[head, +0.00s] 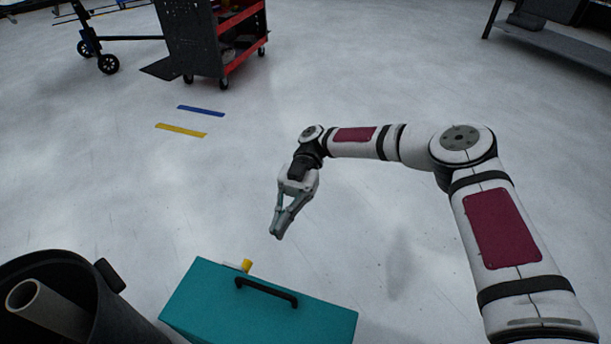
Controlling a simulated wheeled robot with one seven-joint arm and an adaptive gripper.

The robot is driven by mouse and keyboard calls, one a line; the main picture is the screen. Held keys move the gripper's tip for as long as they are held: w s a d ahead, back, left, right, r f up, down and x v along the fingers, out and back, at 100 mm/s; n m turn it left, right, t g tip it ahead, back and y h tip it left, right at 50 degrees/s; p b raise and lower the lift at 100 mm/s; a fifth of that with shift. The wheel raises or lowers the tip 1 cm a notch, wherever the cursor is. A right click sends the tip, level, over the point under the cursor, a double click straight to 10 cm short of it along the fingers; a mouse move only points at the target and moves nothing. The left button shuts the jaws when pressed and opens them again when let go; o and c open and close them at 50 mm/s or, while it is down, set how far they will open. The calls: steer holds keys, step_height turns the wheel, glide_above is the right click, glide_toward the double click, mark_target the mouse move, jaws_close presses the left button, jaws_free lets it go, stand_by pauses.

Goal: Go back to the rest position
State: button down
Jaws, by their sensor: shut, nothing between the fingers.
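My gripper (278,236) is at the end of my white arm, pointing down and slightly left. Its fingers are together with nothing between them. In the head view it shows just beyond a teal box (260,315) with a black handle on top, apart from it. My arm comes in from the lower right and bends at the elbow towards the left.
A dark bin (110,315) holding a grey tube (42,305) stands at lower left. A small yellow object (246,266) shows at the box's far edge. A black and red wheeled cart (205,45) and a bench (560,48) stand far back. The middle floor is clear.

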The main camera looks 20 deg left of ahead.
steer(key=s+d+r+m+t+h, duration=0.3)
steer(key=d+r+m+t, duration=0.7)
steer(key=d+r+m, duration=1)
steer(key=s+d+r+m+t+y, duration=0.2)
steer(key=s+d+m+t, duration=0.5)
steer(key=s+d+m, duration=0.85)
step_height(320, 180, up, 30)
steer(key=s+t+p, duration=0.1)
steer(key=t+p, duration=0.3)
steer(key=p, duration=2.4)
steer(key=shift+p, duration=0.3)
steer(key=shift+d+f, duration=0.1)
